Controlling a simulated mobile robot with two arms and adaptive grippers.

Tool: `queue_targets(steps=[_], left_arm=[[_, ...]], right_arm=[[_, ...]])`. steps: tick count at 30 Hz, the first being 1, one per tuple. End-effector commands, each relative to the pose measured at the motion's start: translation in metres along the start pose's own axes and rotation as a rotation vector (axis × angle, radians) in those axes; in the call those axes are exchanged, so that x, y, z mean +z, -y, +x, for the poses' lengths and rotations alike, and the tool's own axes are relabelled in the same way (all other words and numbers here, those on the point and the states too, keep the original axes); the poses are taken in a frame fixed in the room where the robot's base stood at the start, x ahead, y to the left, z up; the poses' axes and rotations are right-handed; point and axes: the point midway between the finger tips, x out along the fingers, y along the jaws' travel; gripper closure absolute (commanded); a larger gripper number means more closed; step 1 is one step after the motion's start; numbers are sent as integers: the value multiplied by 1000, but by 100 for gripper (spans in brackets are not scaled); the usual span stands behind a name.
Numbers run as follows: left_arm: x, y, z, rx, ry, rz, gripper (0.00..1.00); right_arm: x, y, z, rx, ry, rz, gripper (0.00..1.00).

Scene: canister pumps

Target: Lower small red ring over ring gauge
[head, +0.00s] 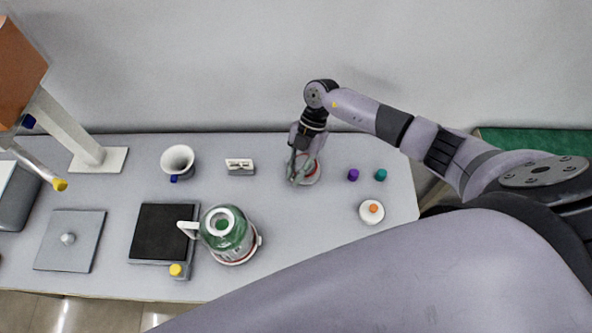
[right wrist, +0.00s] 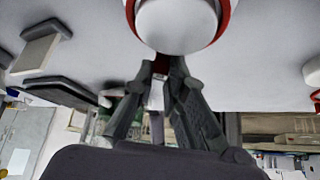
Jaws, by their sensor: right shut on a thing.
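My right gripper (head: 294,178) points down at the back middle of the table, over a white round piece with a red rim (head: 311,173), which it partly hides. In the right wrist view, my right gripper's fingertips (right wrist: 161,72) are closed on a small dark red part (right wrist: 158,64), which looks like part of the small red ring. Just above them in that picture is the white round piece (right wrist: 180,22), probably the ring gauge, with a red band around it. I cannot tell whether the ring rests on the gauge or is held above it. My left gripper is out of view.
A green canister with a white handle (head: 228,235) stands at the front, near a black pad (head: 162,232). A white cup (head: 178,159) and a small white-topped block (head: 240,166) stand left of the gripper. Purple (head: 353,175) and teal (head: 381,175) caps and a white disc (head: 367,218) lie right.

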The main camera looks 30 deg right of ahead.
Motion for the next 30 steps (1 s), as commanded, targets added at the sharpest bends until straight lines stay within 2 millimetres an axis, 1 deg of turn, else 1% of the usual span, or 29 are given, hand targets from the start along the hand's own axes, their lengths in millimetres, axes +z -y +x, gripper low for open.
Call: queue_targets(steps=[1,2,11,12,18,27,30], left_arm=[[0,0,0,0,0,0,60],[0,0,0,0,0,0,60],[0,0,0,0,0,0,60],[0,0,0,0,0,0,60],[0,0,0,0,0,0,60],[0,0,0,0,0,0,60],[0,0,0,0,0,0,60]], right_arm=[[0,0,0,0,0,0,100],[0,0,0,0,0,0,86],[0,0,0,0,0,0,66],[0,0,0,0,0,0,64],[0,0,0,0,0,0,64],[0,0,0,0,0,0,44],[0,0,0,0,0,0,44]])
